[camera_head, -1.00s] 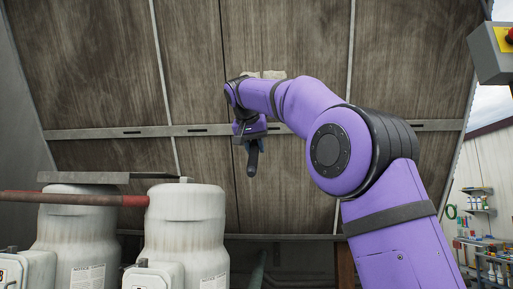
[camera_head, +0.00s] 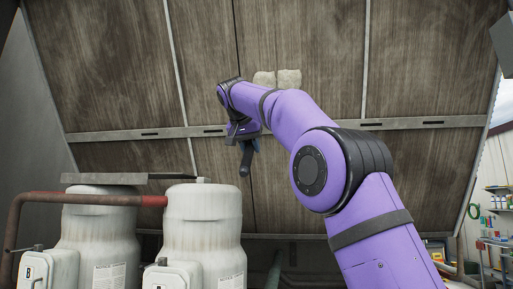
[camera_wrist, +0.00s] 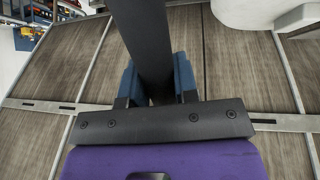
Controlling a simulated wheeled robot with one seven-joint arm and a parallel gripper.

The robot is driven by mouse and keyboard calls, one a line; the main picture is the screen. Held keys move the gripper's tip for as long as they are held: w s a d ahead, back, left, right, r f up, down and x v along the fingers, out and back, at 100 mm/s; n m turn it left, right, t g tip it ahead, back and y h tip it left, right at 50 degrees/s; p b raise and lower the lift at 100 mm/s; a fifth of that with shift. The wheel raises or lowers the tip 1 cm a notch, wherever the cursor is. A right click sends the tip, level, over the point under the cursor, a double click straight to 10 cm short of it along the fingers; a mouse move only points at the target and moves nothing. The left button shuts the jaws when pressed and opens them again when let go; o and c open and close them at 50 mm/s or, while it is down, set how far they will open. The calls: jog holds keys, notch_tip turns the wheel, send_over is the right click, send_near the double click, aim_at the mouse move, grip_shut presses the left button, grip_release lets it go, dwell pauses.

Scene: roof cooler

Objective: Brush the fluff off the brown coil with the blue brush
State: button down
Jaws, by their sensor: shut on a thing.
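The brown coil (camera_head: 330,60) is a large streaked slanted surface of several panels split by pale strips; it also fills much of the wrist view (camera_wrist: 232,75). Two pale fluff patches sit side by side on it, a left one (camera_head: 264,78) and a right one (camera_head: 289,79), just above my forearm. My gripper (camera_head: 243,146) is lower and left of them, pointing down. In the wrist view my gripper (camera_wrist: 157,85) is shut on a thick dark handle (camera_wrist: 142,35), seemingly the brush's. The handle (camera_head: 245,162) hangs below the gripper in the head view. I cannot make out bristles.
Two whitish tanks stand at the lower left, a nearer one (camera_head: 204,230) and another (camera_head: 98,235). A rusty red pipe (camera_head: 90,199) and a grey plate (camera_head: 103,178) cross them. Shelves with bottles (camera_head: 495,205) are far right. The area before the coil's upper panels looks clear.

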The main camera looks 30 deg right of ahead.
jog(key=shift+w+a, duration=0.25)
jog(key=shift+a, duration=0.15)
jog(key=s+d, duration=0.5)
jog(key=d, duration=0.3)
jog(key=shift+s, duration=0.2)
dwell(0.9)
jog(key=s+d, duration=0.4)
jog(key=d, duration=0.2)
jog(key=shift+s, duration=0.15)
dwell(1.0)
